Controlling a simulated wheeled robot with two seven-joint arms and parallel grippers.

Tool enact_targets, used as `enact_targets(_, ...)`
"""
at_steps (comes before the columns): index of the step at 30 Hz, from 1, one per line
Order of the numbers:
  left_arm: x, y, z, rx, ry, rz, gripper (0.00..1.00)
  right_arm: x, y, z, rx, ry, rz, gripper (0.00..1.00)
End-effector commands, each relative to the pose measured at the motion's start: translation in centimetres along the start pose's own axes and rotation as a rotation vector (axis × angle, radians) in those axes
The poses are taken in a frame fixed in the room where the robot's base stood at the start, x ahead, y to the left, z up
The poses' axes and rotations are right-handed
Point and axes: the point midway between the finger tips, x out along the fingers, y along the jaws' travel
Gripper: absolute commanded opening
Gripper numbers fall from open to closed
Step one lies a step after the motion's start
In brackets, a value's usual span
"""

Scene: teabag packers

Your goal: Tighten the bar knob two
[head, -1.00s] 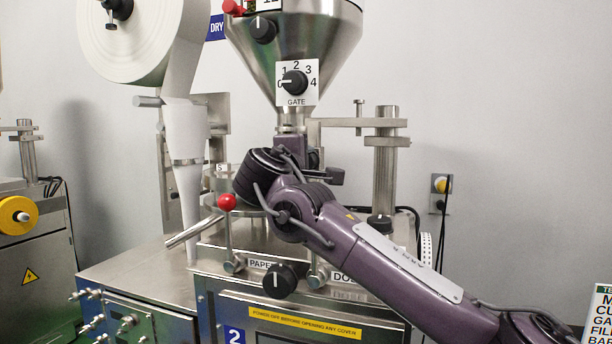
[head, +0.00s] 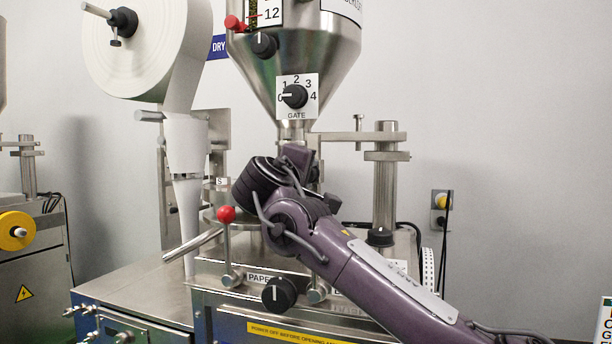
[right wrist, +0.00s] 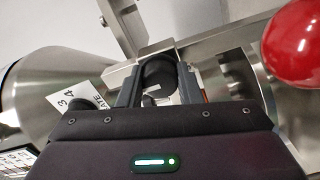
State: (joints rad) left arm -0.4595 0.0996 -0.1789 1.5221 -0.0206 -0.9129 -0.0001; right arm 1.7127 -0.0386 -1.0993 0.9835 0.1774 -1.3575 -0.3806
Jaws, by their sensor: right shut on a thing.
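My right gripper (right wrist: 158,85) is shut on a black round knob (right wrist: 157,72), with one grey finger on each side of it in the right wrist view. The knob has a pale pointer mark and sits in front of a steel bar; I take it to be bar knob two. In the head view my right wrist is at the machine's middle, below the hopper. The fingertips and the held knob cannot be made out clearly there. My left gripper is not in view.
The steel hopper (head: 296,62) with its gate dial (head: 294,96) stands just above my wrist. A red-balled lever (head: 226,214) is close on the left, with a black knob (head: 279,293) below. The paper roll (head: 150,45) hangs upper left. A steel post (head: 385,195) stands right.

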Motion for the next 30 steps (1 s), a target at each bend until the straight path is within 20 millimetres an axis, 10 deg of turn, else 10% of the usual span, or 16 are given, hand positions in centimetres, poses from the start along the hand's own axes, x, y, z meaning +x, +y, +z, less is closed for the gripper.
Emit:
enact_targets(3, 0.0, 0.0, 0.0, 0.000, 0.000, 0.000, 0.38, 0.1, -0.2, 0.1, 0.001, -0.004, -0.003, 0.09)
enact_targets(4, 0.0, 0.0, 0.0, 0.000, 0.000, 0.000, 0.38, 0.1, -0.2, 0.1, 0.001, -0.003, -0.003, 0.35)
enact_targets(8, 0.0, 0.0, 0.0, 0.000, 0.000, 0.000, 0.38, 0.0, -0.1, 0.1, 0.000, -0.002, -0.002, 0.53)
enact_targets(19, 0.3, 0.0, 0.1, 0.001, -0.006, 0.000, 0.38, -0.6, -0.1, 0.0, 0.000, 0.001, 0.000, 0.53)
enact_targets(30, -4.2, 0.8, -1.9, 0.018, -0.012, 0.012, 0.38, -6.3, -0.2, 0.0, 0.000, 0.001, 0.000, 0.53)
